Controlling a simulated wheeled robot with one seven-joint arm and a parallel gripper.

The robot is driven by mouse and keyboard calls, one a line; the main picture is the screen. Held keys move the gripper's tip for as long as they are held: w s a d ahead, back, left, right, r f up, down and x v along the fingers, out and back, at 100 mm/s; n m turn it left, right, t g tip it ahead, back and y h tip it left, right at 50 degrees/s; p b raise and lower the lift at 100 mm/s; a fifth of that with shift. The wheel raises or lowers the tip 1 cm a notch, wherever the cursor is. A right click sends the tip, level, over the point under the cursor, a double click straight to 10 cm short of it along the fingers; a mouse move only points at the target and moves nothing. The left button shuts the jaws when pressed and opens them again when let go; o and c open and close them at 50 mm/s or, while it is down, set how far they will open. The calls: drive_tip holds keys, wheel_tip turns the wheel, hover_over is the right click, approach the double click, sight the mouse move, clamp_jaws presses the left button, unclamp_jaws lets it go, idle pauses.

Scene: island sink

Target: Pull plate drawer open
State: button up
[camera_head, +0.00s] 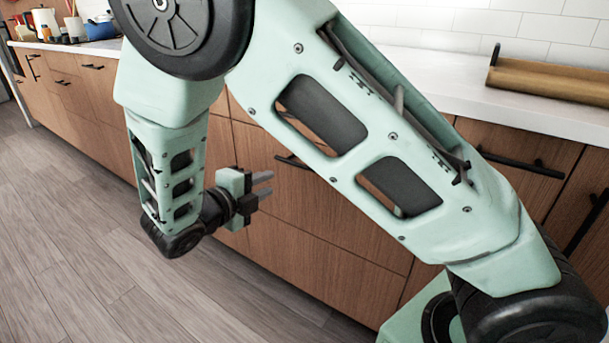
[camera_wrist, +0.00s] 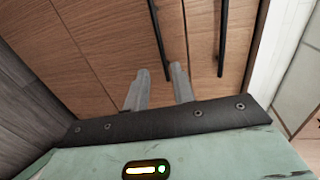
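The wooden drawer fronts (camera_head: 325,215) of the island are flush, with none standing open. Which one is the plate drawer cannot be told. A black bar handle (camera_head: 290,160) shows just right of and above my gripper (camera_head: 269,184), partly hidden by my arm. My gripper is open and empty, its two grey fingers pointing at the fronts. In the wrist view two dark handles run lengthwise; the near end of the left handle (camera_wrist: 158,38) appears between the fingertips (camera_wrist: 160,68), the right handle (camera_wrist: 222,38) beyond the right finger. Contact cannot be told.
A white counter (camera_head: 455,85) runs above the drawers, with a wooden tray (camera_head: 550,80) at right. A blue pot (camera_head: 100,28) and other kitchenware stand at the far left. The wooden floor (camera_head: 90,230) in front of the cabinets is clear. My arm hides several fronts.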

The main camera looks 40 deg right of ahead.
sight(303, 167)
drive_tip(key=shift+b+x, duration=2.55)
drive_tip(key=shift+x, duration=5.45)
drive_tip(key=shift+s, duration=0.1)
drive_tip(key=shift+c, duration=0.3)
clamp_jaws()
